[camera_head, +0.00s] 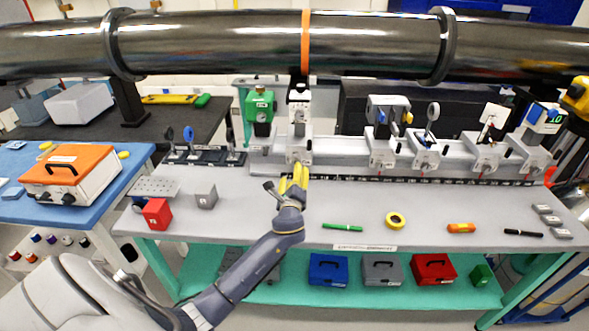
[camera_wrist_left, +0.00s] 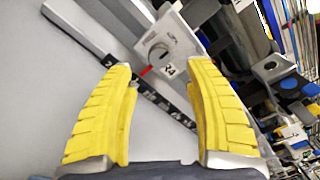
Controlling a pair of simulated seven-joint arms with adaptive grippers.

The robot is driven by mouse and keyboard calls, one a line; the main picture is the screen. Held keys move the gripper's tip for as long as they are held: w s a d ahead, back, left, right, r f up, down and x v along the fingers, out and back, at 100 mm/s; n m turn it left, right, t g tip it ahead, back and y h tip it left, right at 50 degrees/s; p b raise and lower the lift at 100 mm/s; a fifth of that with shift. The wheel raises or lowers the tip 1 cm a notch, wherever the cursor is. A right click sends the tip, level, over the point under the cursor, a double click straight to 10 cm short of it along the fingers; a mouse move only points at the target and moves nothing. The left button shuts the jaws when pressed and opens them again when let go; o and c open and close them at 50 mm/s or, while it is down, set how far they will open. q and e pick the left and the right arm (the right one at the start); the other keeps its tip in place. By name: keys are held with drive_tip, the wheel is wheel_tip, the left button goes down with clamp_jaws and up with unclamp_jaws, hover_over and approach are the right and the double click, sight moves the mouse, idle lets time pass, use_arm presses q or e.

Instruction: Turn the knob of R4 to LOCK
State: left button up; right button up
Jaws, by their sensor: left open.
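The R4 carriage (camera_wrist_left: 176,38) is a light grey block with a black "R4" label, between and beyond my fingertips in the left wrist view. Its round grey knob (camera_wrist_left: 158,51) has a dark slot, and a short red mark sits beside it. In the head view this carriage (camera_head: 299,146) is the leftmost large one on the rail, with its knob partly hard to make out behind the fingers. My left gripper (camera_head: 297,174) has yellow fingers, pointing at the carriage's front; they also show in the left wrist view (camera_wrist_left: 160,67), open and apart from the knob. My right gripper is not in view.
The rail (camera_head: 345,168) carries several other carriages to the right. A dark beam pipe (camera_head: 375,45) crosses above.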

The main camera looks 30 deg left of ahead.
use_arm(q)
drive_tip(key=shift+v, duration=2.3)
